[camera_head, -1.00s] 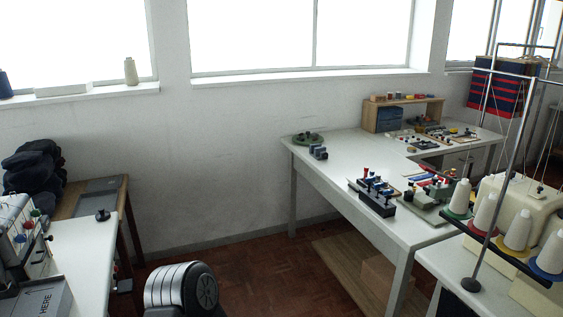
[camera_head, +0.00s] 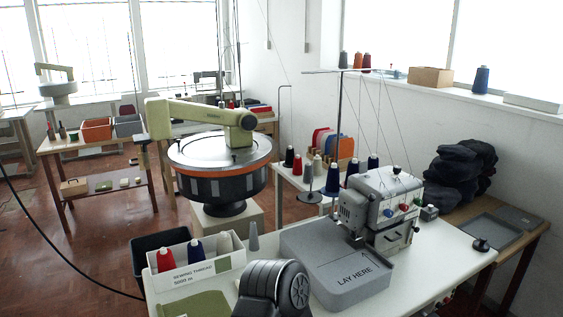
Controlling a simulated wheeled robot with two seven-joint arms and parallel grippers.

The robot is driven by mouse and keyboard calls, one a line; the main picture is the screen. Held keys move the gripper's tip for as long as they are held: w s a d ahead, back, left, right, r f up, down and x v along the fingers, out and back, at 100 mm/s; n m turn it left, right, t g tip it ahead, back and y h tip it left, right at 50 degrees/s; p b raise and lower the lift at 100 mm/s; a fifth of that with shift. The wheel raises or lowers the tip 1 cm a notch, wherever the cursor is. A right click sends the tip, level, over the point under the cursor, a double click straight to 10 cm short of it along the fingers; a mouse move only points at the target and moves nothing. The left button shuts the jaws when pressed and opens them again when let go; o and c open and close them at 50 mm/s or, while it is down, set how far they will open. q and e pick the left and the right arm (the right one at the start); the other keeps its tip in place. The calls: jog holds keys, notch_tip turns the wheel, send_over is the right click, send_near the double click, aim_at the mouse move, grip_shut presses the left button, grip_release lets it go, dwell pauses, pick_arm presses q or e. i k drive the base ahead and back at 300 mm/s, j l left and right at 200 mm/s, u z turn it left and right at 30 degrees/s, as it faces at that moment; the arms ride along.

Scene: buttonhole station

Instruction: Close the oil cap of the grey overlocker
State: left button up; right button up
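The grey overlocker (camera_head: 385,205) stands on a white table right of the picture's middle. It has blue, red and green dials on its front and a small dark knob on top. I cannot make out an oil cap on it or whether one is open. A flat grey block marked "LAY HERE" (camera_head: 345,272) lies in front of it, to its left. Neither gripper shows; a black ribbed part of mine is at the bottom edge.
A white bin of thread cones (camera_head: 197,270) and a green cloth (camera_head: 195,306) are at the table's left end. A round drum machine (camera_head: 220,175) stands behind. A wooden table (camera_head: 535,232) with dark folded cloth adjoins at right. The white table's right front is mostly bare.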

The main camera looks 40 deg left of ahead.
aim_at(364, 164)
jog(key=i+l+u, duration=0.25)
jog(key=l+u, duration=0.3)
jog(key=i+l+u, duration=0.25)
jog(key=l+u, duration=0.25)
jog(key=k+l, duration=0.05)
jog(key=l, duration=0.05)
